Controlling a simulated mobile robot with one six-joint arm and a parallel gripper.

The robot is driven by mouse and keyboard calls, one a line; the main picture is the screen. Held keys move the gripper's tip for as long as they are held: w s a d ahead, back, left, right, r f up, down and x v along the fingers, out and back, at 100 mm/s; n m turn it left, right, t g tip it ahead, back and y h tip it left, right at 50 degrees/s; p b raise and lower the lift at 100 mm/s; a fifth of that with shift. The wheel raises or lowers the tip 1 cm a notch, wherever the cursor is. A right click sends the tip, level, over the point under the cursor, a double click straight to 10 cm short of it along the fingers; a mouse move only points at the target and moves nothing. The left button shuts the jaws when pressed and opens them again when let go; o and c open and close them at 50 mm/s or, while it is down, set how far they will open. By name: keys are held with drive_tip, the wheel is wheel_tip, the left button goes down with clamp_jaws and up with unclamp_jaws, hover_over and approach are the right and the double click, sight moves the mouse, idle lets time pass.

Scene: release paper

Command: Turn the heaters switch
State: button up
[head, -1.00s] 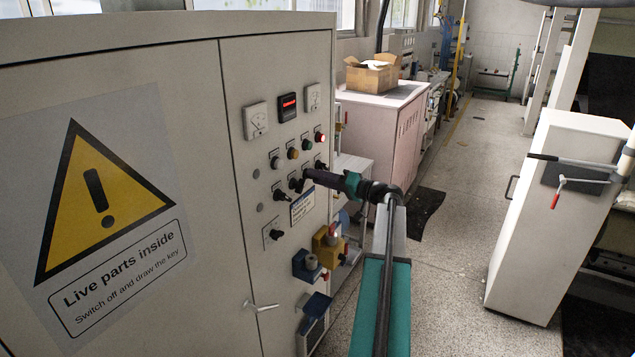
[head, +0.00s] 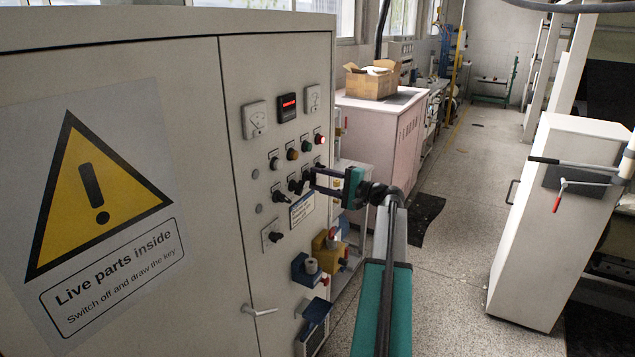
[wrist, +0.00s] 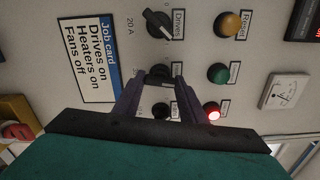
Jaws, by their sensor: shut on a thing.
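The switch panel (head: 284,225) is on the cabinet door at the left in the head view. A row of black rotary switches runs below its buttons. My gripper (head: 312,179) reaches this row from the right. In the wrist view, my gripper (wrist: 156,82) is shut on the middle black switch (wrist: 159,73), one finger on each side. Its label is mostly hidden by a finger, so I cannot read it. The Drives switch (wrist: 158,24) sits above it, turned diagonally. Another black switch (wrist: 161,110) shows between the fingers, nearer the palm.
A job card (wrist: 88,58) reads "Drives on, Heaters on, Fans off". Yellow (wrist: 230,24), green (wrist: 218,73) and lit red (wrist: 213,113) buttons lie beside the switches. Below, a yellow block (head: 326,241) and blue sockets (head: 306,268) stick out.

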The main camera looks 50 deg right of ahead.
drive_tip(key=m+p, duration=0.1)
drive_tip(key=m, duration=0.2)
drive_tip(key=shift+d+r+m, duration=0.1)
drive_tip(key=shift+m, duration=0.3)
drive_tip(key=shift+m+p, duration=0.7)
drive_tip(key=shift+m, duration=1)
drive_tip(key=shift+f, duration=0.2)
drive_tip(key=o, duration=1.1)
drive_tip(key=shift+c, duration=0.2)
drive_tip(key=shift+s, duration=0.1)
drive_tip(key=shift+s+d+b, duration=0.1)
drive_tip(key=shift+s+b, duration=0.2)
drive_tip(key=shift+s, duration=0.15)
drive_tip(key=b+v, duration=0.3)
drive_tip(key=v, duration=0.9)
drive_tip(key=shift+s+b, duration=0.4)
